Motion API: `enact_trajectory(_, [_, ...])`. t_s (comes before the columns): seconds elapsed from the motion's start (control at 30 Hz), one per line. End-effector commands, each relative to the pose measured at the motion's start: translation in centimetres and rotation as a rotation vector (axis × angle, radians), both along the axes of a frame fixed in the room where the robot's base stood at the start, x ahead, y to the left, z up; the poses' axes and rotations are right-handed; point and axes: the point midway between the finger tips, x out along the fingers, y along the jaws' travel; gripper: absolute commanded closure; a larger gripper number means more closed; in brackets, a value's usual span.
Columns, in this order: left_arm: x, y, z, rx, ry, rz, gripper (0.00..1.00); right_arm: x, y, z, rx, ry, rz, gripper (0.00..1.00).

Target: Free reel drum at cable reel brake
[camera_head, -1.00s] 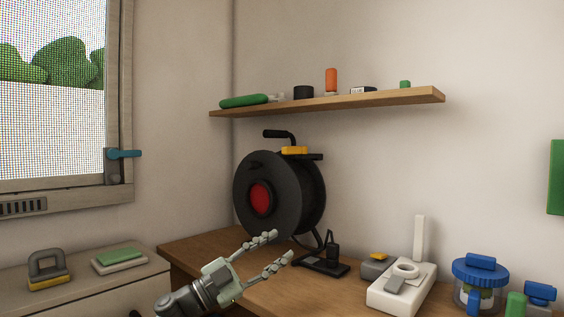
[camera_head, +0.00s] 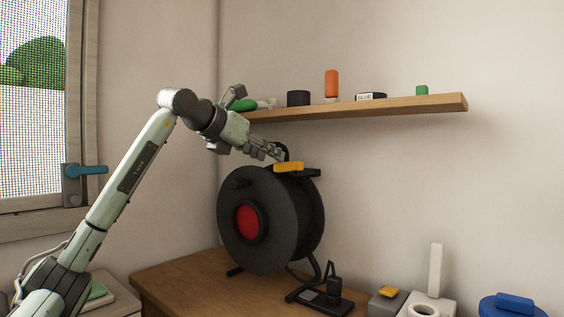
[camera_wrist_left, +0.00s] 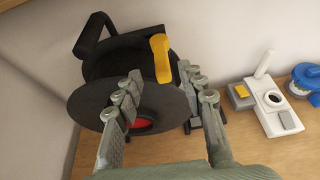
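The cable reel is a black drum (camera_head: 270,255) with a red hub (camera_head: 247,222), standing upright on a bench in the corner. A yellow brake lever (camera_head: 288,167) sits at the top of its frame, close to the black carrying handle. The lever also shows in the left wrist view (camera_wrist_left: 160,58), reaching across the drum's rim. My left gripper (camera_head: 277,153) is just above and left of the lever. In the left wrist view its fingers (camera_wrist_left: 160,78) are spread, with the lever between and beyond them. Contact cannot be told. My right gripper is not in view.
A wooden shelf (camera_head: 360,107) with small items runs close behind my left wrist. A black stand (camera_head: 320,298) is in front of the reel. A white device (camera_head: 428,308) and a blue-lidded jar (camera_head: 512,306) are at the right. A window handle (camera_head: 85,170) is at the left.

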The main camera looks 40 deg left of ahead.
Motion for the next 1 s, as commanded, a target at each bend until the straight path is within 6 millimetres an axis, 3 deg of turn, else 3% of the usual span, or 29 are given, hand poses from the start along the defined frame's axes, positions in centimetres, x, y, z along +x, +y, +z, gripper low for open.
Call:
enact_trajectory(0.33, [4.9, -0.5, -2.0, -0.007, 0.001, -0.003, 0.60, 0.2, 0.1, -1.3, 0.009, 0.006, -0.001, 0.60])
enact_trajectory(0.73, [5.7, -0.5, -2.4, -0.005, -0.001, -0.002, 0.60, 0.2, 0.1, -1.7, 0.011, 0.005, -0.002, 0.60])
enact_trajectory(1.0, [5.7, -0.5, -2.4, -0.006, -0.001, -0.002, 0.94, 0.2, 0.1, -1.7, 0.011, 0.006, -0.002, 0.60])
